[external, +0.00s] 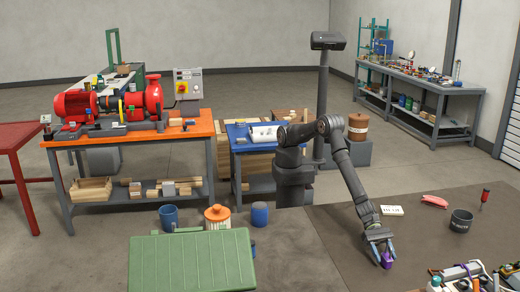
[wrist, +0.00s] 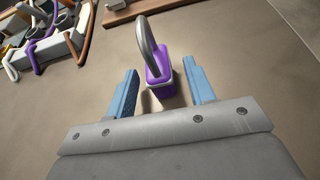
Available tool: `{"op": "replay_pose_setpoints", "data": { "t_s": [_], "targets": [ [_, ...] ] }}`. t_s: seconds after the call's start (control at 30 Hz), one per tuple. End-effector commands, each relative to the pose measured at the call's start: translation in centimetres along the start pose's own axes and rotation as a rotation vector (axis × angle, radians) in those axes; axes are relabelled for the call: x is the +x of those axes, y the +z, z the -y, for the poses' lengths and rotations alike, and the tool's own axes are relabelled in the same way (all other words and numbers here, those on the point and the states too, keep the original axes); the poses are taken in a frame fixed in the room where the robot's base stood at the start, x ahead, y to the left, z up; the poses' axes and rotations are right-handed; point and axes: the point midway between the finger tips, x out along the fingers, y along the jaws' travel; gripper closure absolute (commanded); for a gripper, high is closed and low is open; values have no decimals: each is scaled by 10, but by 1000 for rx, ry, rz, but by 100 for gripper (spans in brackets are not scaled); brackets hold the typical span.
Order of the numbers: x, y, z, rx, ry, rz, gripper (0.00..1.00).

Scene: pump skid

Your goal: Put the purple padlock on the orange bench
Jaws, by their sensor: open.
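The purple padlock (wrist: 158,82) stands on the brown mat, its grey shackle pointing up and away in the wrist view. In the external view the padlock (external: 386,261) is at the lower right, between my fingertips. My gripper (wrist: 163,92) is open, with one blue finger on each side of the padlock and a gap showing on both sides. In the external view my gripper (external: 380,255) points down at the mat. The orange bench (external: 180,131) is at the left, carrying a red pump and motor.
A tray of tools and cables (external: 468,278) lies close to the right of my gripper. A green case (external: 190,262) and a blue table (external: 240,142) stand to the left.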

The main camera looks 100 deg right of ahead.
Motion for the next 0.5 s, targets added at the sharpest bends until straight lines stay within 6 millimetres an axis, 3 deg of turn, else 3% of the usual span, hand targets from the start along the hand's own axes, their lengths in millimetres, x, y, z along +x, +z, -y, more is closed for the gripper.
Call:
{"op": "replay_pose_setpoints", "data": {
  "t_s": [0.2,0.5],
  "targets": [
    [20,0,0,0,-1,0,51],
    [22,0,0,0,-1,0,51]
  ]
}}
